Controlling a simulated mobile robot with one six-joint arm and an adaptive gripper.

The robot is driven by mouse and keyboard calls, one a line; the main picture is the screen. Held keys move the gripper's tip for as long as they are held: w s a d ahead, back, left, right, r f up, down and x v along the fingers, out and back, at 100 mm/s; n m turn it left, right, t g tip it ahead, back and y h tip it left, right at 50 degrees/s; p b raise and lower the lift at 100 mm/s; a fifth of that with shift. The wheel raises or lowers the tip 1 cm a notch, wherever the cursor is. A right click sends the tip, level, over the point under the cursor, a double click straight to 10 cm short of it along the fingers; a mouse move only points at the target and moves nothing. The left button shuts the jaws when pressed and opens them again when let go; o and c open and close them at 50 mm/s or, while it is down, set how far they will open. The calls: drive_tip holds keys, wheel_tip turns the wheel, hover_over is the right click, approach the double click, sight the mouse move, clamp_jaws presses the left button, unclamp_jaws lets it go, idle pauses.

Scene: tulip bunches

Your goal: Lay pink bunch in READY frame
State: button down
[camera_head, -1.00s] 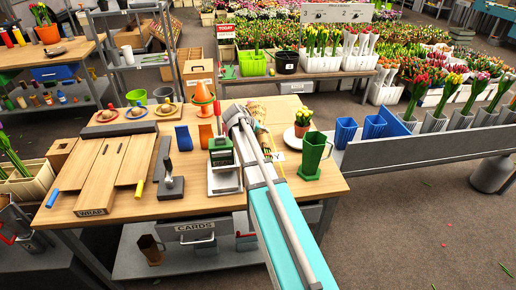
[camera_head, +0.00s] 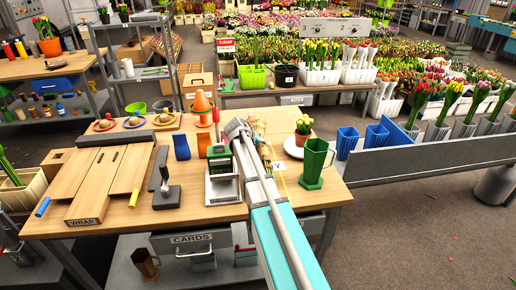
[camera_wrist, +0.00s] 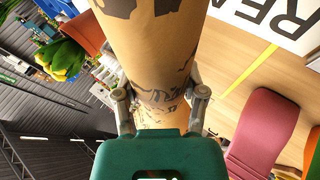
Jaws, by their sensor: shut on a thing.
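My gripper (camera_wrist: 160,98) is shut on a bunch wrapped in brown kraft paper (camera_wrist: 150,45), with a finger on each side of the paper. The paper has dark printed marks, and I cannot make out the bloom colour. In the head view my gripper (camera_head: 238,130) is over the right part of the wooden bench, and the wrapped bunch (camera_head: 259,127) shows just beyond it, partly hidden by my arm. The READY frame's white label (camera_wrist: 270,18) and yellow line (camera_wrist: 248,72) lie on the bench in the wrist view. My arm hides most of the frame in the head view.
A green jug (camera_head: 315,165) and a small potted yellow plant (camera_head: 303,130) stand right of my gripper. Left are a scale (camera_head: 223,188), an orange cup (camera_head: 203,144), a blue cup (camera_head: 181,142) and a black stapler-like tool (camera_head: 165,190). A WRAP board (camera_head: 108,185) lies further left.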

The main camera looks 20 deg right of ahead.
drive_tip(key=shift+f, duration=0.1)
drive_tip(key=shift+f+b, duration=2.75)
drive_tip(key=shift+b, duration=0.05)
drive_tip(key=shift+c, duration=0.4)
unclamp_jaws()
drive_tip(key=shift+s, duration=0.2)
drive_tip(key=shift+r, duration=0.15)
